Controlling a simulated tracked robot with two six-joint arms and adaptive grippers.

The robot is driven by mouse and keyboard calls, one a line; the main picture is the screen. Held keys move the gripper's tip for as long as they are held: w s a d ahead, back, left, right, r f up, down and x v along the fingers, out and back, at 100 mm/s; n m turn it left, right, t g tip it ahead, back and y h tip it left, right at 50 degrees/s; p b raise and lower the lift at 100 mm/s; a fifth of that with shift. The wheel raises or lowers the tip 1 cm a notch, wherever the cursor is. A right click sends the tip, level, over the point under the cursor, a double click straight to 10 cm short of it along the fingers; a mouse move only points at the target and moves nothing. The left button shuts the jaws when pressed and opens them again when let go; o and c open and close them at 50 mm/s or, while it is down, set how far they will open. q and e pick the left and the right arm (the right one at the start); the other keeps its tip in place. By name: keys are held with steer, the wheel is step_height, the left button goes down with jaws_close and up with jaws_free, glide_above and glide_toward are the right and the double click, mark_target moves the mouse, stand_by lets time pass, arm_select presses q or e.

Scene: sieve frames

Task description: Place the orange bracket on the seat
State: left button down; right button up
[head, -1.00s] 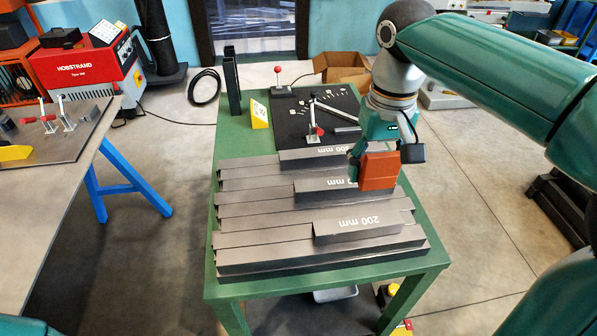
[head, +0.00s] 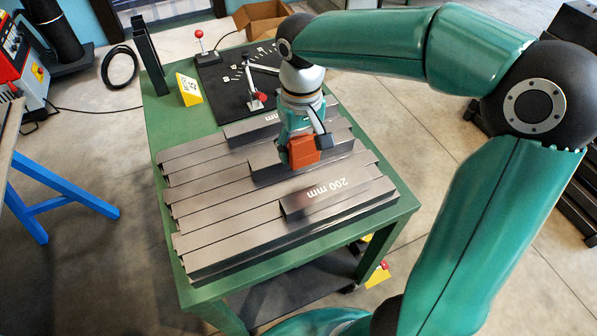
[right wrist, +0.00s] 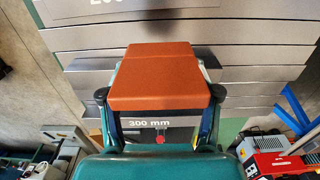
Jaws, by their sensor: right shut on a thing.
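The orange bracket (head: 304,153) is a small block-like piece in my right gripper (head: 300,138). In the right wrist view the bracket (right wrist: 160,75) shows as a bent orange slab between the two fingers of the gripper (right wrist: 160,96), which is shut on it. The gripper points down over the middle of the grey bars. I cannot tell whether the bracket touches the bars below it. No part is clearly marked as the seat, so I cannot tell which it is. My left gripper is not in view.
Grey bars (head: 215,213) lie in stepped rows on a green table (head: 164,130); a raised block (head: 335,193) reads "200 mm". Behind stand a black board (head: 226,92) with a red-tipped clamp (head: 262,97), a yellow sign (head: 188,92) and dark uprights (head: 147,55).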

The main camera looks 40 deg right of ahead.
mark_target(301, 180)
step_height(301, 180, down, 8)
steer(key=shift+f, duration=0.1)
stand_by(0.4)
steer(key=o, duration=1.6)
steer(key=shift+f, duration=0.1)
